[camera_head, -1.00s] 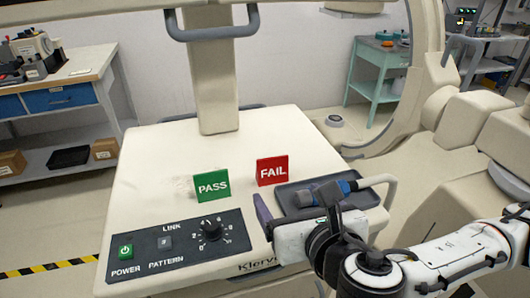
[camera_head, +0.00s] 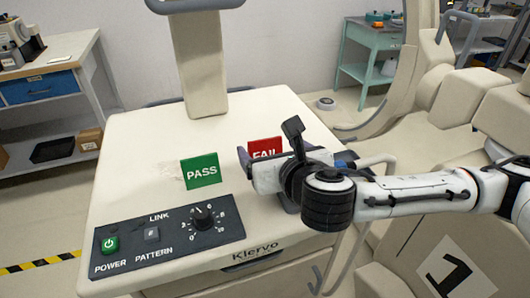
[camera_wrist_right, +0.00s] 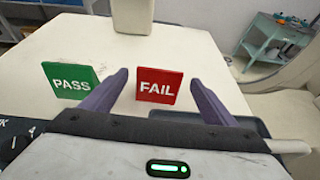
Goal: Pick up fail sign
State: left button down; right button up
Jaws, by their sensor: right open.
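The red FAIL sign (camera_head: 264,147) stands upright on the cream cart top (camera_head: 140,140). In the head view my right gripper hides its lower part. In the right wrist view the FAIL sign (camera_wrist_right: 160,85) shows whole, ahead of and between the two purple-grey fingers. My right gripper (camera_wrist_right: 155,92) is open and empty, with its fingers spread wider than the sign. It also shows in the head view (camera_head: 243,157), close to the sign. The green PASS sign (camera_head: 201,170) stands to the left, and it also shows in the right wrist view (camera_wrist_right: 71,80), outside the left finger. My left gripper is not in view.
A control panel (camera_head: 175,235) with a dial and buttons lies at the cart's front. A grey tray (camera_wrist_right: 245,124) is partly hidden behind my right gripper. The cart's column (camera_head: 200,65) rises at the back. The cart top behind the signs is clear.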

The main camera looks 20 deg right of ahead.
jog(key=shift+x, duration=0.85)
jog(key=c, duration=1.1)
